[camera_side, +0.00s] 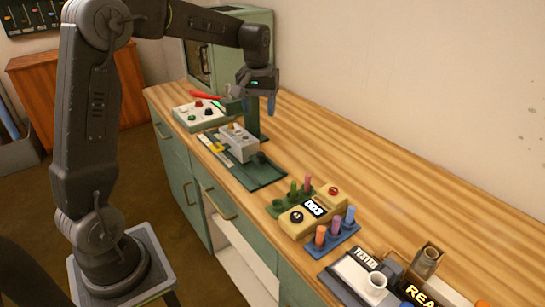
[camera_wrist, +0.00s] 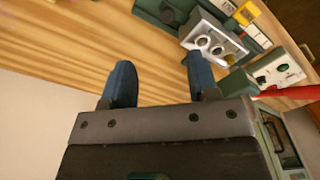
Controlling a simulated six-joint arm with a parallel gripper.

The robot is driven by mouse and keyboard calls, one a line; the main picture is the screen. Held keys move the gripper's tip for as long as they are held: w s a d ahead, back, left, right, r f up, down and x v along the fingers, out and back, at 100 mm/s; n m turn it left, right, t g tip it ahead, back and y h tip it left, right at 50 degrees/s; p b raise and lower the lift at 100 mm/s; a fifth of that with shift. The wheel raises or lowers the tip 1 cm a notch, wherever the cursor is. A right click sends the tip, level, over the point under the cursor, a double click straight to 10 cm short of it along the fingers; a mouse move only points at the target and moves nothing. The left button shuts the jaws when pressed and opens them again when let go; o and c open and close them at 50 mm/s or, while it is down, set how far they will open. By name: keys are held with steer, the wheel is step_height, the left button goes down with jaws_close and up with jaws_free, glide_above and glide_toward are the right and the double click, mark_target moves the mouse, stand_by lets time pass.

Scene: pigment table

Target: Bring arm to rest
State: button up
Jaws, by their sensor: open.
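My gripper (camera_side: 259,104) hangs above the far part of the wooden counter (camera_side: 400,185), fingers pointing down. In the wrist view my gripper (camera_wrist: 160,85) shows two blue fingers spread wide apart with nothing between them. Bare wood and part of the wall lie behind the fingers. My arm reaches from its base at the lower left, over the counter, with the elbow raised.
A grey block device (camera_side: 240,143) on a green base, a button panel (camera_side: 199,114) and a green cabinet (camera_side: 240,40) stand near the gripper. The counter's wall side is clear.

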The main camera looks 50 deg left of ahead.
steer(key=s+d+r+m+t, duration=0.2)
steer(key=s+d+r+m, duration=0.25)
steer(key=s+d, duration=0.55)
steer(key=s+d+f+m+t, duration=0.2)
steer(key=s+d, duration=0.4)
steer(key=s, duration=0.6)
steer(key=shift+s+m+t, duration=0.35)
steer(key=shift+m+t, duration=0.15)
steer(key=shift+m, duration=0.35)
